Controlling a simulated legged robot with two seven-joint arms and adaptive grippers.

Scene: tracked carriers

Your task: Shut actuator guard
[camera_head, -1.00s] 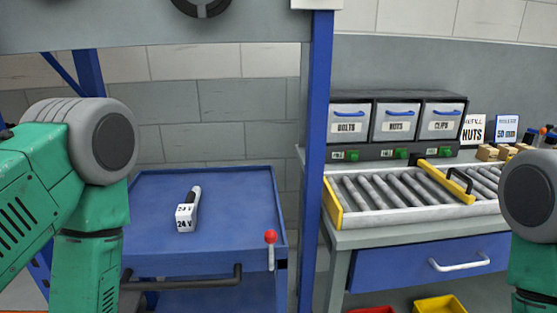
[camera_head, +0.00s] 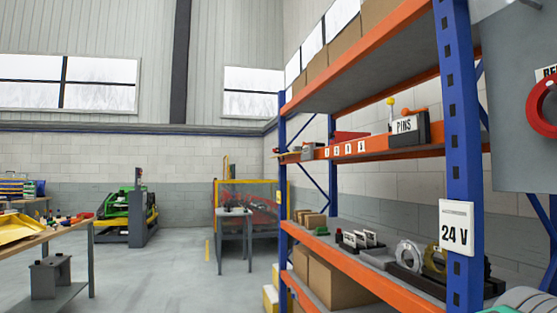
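I cannot pick out an actuator guard with certainty in the head view. A green and yellow machine on a dark base (camera_head: 138,218), possibly a tracked carrier, stands far off at the left by the back wall. It is too small to show a guard or its state. A yellow-framed enclosure (camera_head: 262,187) with reddish parts behind it stands right of the machine. Neither of my grippers is in view. A ribbed grey shape at the bottom right corner looks like a part of my arm.
A tall shelf with orange beams (camera_head: 360,279) and blue posts fills the near right. It holds a PINS bin (camera_head: 408,127), boxes and rings; a 24 V sign (camera_head: 456,228) hangs on its post. A grey table (camera_head: 235,214) stands ahead. A workbench (camera_head: 40,236) is left. Floor between is open.

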